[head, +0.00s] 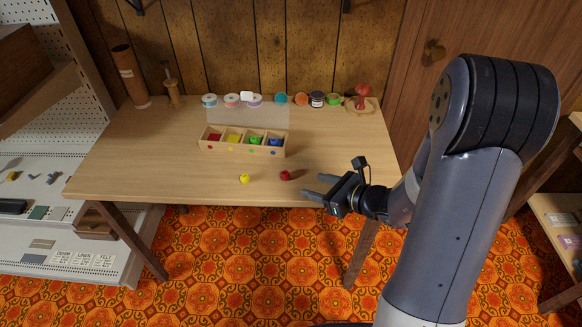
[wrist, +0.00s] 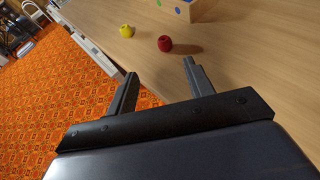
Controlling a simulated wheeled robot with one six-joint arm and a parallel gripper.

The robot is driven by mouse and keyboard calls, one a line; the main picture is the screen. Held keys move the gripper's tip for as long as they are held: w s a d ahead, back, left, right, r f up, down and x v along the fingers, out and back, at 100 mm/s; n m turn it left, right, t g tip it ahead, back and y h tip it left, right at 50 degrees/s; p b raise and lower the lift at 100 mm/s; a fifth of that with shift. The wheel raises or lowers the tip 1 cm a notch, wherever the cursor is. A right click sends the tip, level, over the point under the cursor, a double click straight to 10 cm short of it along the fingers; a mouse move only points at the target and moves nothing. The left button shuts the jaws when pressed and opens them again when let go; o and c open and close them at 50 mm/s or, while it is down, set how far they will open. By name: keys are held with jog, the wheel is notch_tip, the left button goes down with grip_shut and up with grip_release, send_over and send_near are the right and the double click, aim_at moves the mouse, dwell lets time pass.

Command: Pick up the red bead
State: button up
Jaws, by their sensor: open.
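The red bead (head: 285,175) lies on the wooden table near its front edge. It also shows in the wrist view (wrist: 165,43), ahead of my fingertips and roughly between their lines. My gripper (head: 312,186) is open and empty, just right of the bead and apart from it. In the wrist view my two fingers (wrist: 160,75) are spread, with nothing between them. A yellow bead (head: 244,178) lies to the left of the red one; it is also in the wrist view (wrist: 126,31).
A wooden sorting box (head: 203,149) with coloured compartments stands behind the beads. Several spools (head: 255,100) and a pincushion (head: 363,92) line the table's back. The table (head: 160,170) is clear at the left front. Its front edge is close to the beads.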

aim_at(289, 177)
jog(key=shift+w+f, duration=0.1)
jog(key=shift+w, duration=0.25)
jog(key=x, duration=1)
jog(key=shift+w+f, duration=0.2)
jog(key=shift+f, duration=0.1)
jog(key=shift+c, duration=0.5)
jog(key=c, duration=1)
